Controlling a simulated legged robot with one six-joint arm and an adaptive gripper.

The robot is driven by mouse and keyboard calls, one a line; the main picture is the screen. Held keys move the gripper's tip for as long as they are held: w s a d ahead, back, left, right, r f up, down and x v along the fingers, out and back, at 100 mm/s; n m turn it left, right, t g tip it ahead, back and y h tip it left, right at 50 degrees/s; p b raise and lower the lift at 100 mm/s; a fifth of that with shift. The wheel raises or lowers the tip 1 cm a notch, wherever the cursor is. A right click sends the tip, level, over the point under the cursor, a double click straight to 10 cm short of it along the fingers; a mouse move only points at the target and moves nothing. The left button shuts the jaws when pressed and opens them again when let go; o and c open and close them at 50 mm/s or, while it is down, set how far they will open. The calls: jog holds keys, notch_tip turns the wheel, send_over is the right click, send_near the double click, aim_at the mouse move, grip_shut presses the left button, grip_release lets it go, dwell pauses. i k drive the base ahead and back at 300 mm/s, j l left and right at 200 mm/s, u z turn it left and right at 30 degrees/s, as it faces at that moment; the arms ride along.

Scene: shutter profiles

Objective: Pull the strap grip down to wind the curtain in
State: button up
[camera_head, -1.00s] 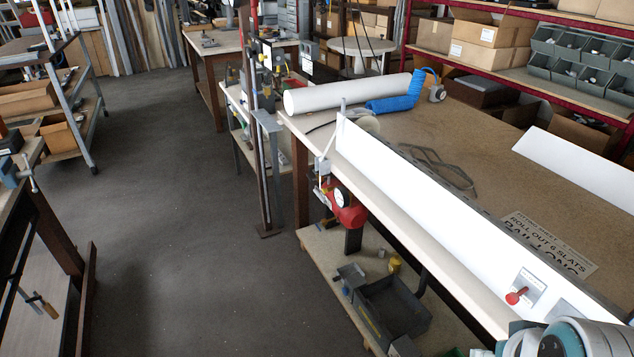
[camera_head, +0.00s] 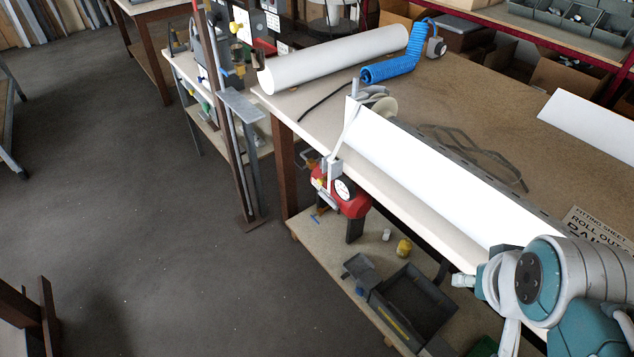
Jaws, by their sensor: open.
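A long white shutter box (camera_head: 440,160) lies along the front edge of the workbench. A thin pale strap (camera_head: 349,127) hangs from its left end over the bench edge. The strap grip (camera_head: 334,167), a small light grey block, is at the strap's lower end, just above a red device with a round dial. No curtain can be made out hanging from the box. My teal and white arm is at the lower right, well apart from the grip. I cannot make out my gripper's fingers; nothing is seen touching the strap.
The workbench (camera_head: 470,110) carries a white roll (camera_head: 330,60) and a blue coiled hose (camera_head: 390,66). The red device (camera_head: 345,197) is beside the bench front. A lower shelf holds a dark tray (camera_head: 415,300) and a yellow pot (camera_head: 403,247).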

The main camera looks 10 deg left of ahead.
aim_at(334, 205)
jog(key=i+j, duration=0.2)
jog(key=j, duration=0.15)
jog(key=i+j+z, duration=0.15)
jog(key=j, duration=0.25)
jog(key=i+j, duration=0.2)
jog(key=j, duration=0.15)
jog(key=i+j+z, duration=0.1)
jog(key=j, duration=0.3)
jog(key=i+j, duration=0.25)
jog(key=j, duration=0.15)
jog(key=z, duration=2.2)
jog(key=j+u, duration=0.1)
jog(key=u, duration=0.3)
jog(key=k+j+u, duration=0.1)
jog(key=u, duration=0.3)
jog(key=k+j+u, duration=0.1)
jog(key=u, duration=0.3)
jog(key=j+u, duration=0.15)
jog(key=u, duration=0.3)
jog(key=z, duration=0.9)
